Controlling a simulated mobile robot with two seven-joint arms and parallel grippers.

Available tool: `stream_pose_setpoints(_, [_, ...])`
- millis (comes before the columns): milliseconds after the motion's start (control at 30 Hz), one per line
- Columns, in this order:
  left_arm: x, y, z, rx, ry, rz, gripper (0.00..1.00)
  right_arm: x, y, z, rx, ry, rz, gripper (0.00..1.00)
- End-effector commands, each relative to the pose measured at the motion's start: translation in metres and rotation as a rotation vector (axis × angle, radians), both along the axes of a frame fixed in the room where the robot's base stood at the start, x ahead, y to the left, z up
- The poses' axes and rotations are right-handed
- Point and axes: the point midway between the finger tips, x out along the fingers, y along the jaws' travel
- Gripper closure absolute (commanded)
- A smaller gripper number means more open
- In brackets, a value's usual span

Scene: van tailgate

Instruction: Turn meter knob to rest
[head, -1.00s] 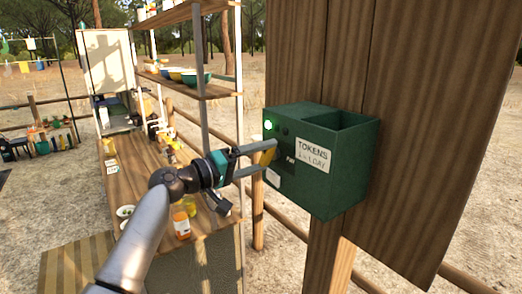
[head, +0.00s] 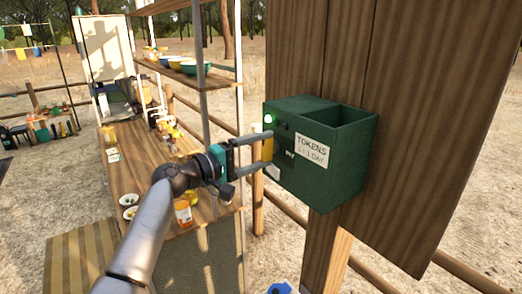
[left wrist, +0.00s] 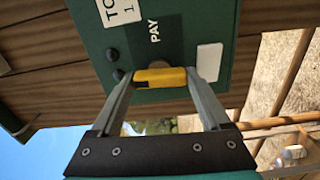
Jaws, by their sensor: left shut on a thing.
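The green meter box (head: 325,180) is fixed to a wooden board and carries a "TOKENS 1 = 1 DAY" label (head: 312,152). A small green light (head: 268,119) glows on its face. The yellow knob (head: 267,149) stands roughly upright on that face, beside the "PAY" marking. My left gripper (head: 268,152) is shut on the knob, one finger above and one below. In the left wrist view the knob (left wrist: 160,77) lies crosswise between my left fingertips, with a dark mark near its left end. My right gripper is not in view.
The wooden board (head: 420,120) rises behind the meter. A wooden counter (head: 150,180) with jars and small dishes stands to the left, below shelves with bowls (head: 180,63). A rail fence (head: 460,285) runs behind. Sandy ground is open beyond.

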Motion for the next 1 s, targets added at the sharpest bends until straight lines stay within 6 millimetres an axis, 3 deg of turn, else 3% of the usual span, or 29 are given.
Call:
stream_pose_setpoints(167, [0.0, 0.0, -0.002, 0.002, 0.003, -0.002, 0.76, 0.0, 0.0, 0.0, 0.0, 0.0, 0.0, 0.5])
stream_pose_setpoints(200, [0.0, 0.0, -0.002, 0.003, 0.002, -0.002, 0.17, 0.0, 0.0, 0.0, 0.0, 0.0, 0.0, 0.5])
stream_pose_setpoints(333, [0.0, 0.0, -0.001, 0.002, 0.001, -0.002, 0.02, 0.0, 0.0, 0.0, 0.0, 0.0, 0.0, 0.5])
stream_pose_setpoints(733, [-0.003, 0.005, -0.001, 0.002, -0.001, 0.0, 0.0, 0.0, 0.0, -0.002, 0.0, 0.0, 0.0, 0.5])
stream_pose_setpoints(1000, [-0.026, 0.038, -0.003, 0.003, -0.001, 0.002, 0.0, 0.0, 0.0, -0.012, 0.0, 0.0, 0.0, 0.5])
